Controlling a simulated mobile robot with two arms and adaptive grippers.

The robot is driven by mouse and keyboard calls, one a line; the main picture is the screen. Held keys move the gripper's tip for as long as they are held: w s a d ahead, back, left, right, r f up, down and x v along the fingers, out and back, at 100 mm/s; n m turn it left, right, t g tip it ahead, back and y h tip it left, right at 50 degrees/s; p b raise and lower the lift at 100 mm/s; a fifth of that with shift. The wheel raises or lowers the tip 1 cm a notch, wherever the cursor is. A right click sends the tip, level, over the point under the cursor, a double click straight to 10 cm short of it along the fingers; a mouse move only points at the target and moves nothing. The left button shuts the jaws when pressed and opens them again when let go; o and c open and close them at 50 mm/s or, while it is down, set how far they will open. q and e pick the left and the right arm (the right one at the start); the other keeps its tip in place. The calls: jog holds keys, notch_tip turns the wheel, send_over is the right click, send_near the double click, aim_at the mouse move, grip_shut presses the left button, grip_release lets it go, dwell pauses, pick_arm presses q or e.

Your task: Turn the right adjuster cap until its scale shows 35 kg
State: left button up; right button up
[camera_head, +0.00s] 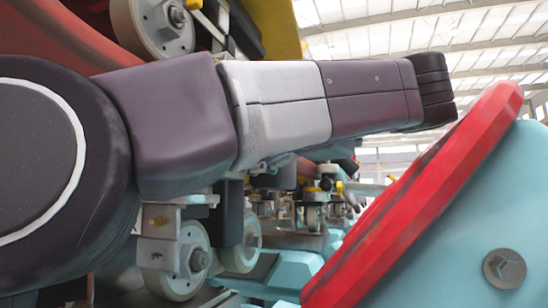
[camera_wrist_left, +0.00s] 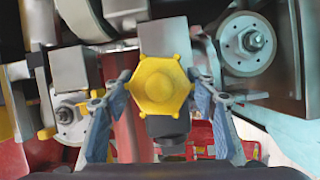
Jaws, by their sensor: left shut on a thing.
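In the left wrist view, a yellow adjuster cap (camera_wrist_left: 160,86) with a knobbed, roughly hexagonal rim faces the camera. My left gripper (camera_wrist_left: 160,90) has its blue-grey fingers on both sides of the cap and is shut on it. A dark part shows just below the cap, and a grey metal block is behind and above it. No kg scale or number can be read. In the head view, my left arm crosses the picture from the left, and the cap and fingers cannot be made out. My right gripper is in neither view.
In the wrist view, a pale wheel (camera_wrist_left: 246,43) stands right of the cap, and a second wheel (camera_wrist_left: 70,115) is at the left. In the head view, a red-rimmed light-blue structure (camera_head: 400,215) fills the right side, close to my arm. More train wheels (camera_head: 178,260) sit below my arm.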

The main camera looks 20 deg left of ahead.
pick_arm(q)
jog(key=shift+a+r+n+y+b, duration=0.15)
jog(key=shift+n+y+b, duration=0.15)
jog(key=shift+n+b, duration=0.45)
jog(key=o, duration=1.2)
jog(key=shift+s+a, duration=0.1)
jog(key=shift+a, duration=0.3)
jog(key=shift+c, duration=0.2)
